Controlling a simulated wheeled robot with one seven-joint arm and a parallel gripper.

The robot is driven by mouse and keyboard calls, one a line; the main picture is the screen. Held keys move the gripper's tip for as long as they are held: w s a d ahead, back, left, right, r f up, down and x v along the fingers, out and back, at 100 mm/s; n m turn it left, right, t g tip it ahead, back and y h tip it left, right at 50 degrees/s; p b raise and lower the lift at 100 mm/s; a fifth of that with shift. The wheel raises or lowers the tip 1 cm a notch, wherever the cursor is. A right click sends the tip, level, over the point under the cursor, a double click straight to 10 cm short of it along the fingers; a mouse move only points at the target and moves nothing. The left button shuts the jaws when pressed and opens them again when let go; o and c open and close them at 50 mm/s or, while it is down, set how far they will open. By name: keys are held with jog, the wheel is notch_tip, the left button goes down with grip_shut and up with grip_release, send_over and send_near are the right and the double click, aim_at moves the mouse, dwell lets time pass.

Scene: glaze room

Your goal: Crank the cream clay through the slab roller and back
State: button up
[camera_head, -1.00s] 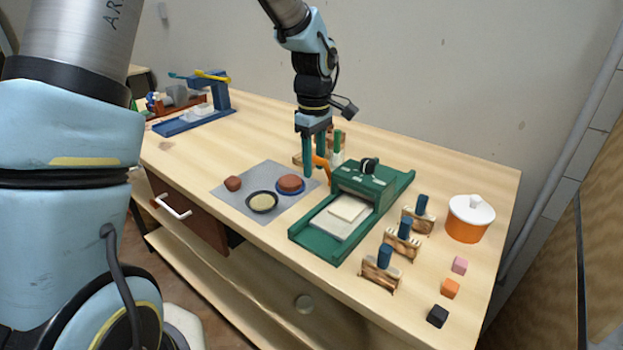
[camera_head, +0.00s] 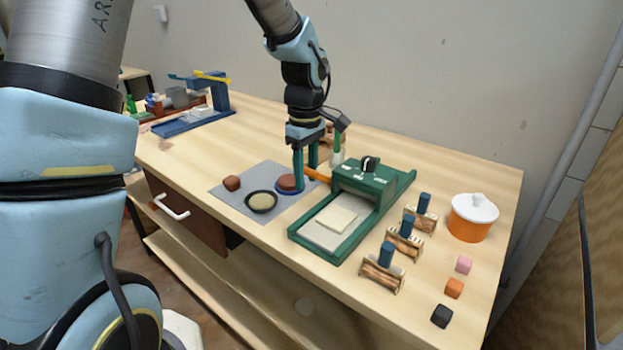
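The green slab roller (camera_head: 352,207) stands on the table, its roller block (camera_head: 360,180) across the far half of the bed. The flat cream clay (camera_head: 338,220) lies on a pale sheet on the bed, in front of the block. The orange crank (camera_head: 318,175) sticks out from the left side of the block. My gripper (camera_head: 306,175) points down at the crank's outer end, its teal fingers on either side of it and apparently shut on it. The fingers hide the grip itself.
Left of the roller, a grey mat (camera_head: 240,200) holds a brown lump, a dark bowl (camera_head: 261,202) and a blue-rimmed dish. Several blue-handled tools on wooden stands, an orange pot (camera_head: 472,218) and small cubes stand right. A green-handled item (camera_head: 337,146) stands behind my gripper.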

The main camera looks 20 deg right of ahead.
jog(key=shift+d, duration=0.1)
jog(key=shift+w+d+r, duration=0.1)
jog(key=shift+w+d, duration=0.1)
jog(key=shift+d, duration=0.05)
jog(key=shift+r+p, duration=2.65)
jog(key=shift+r, duration=0.8)
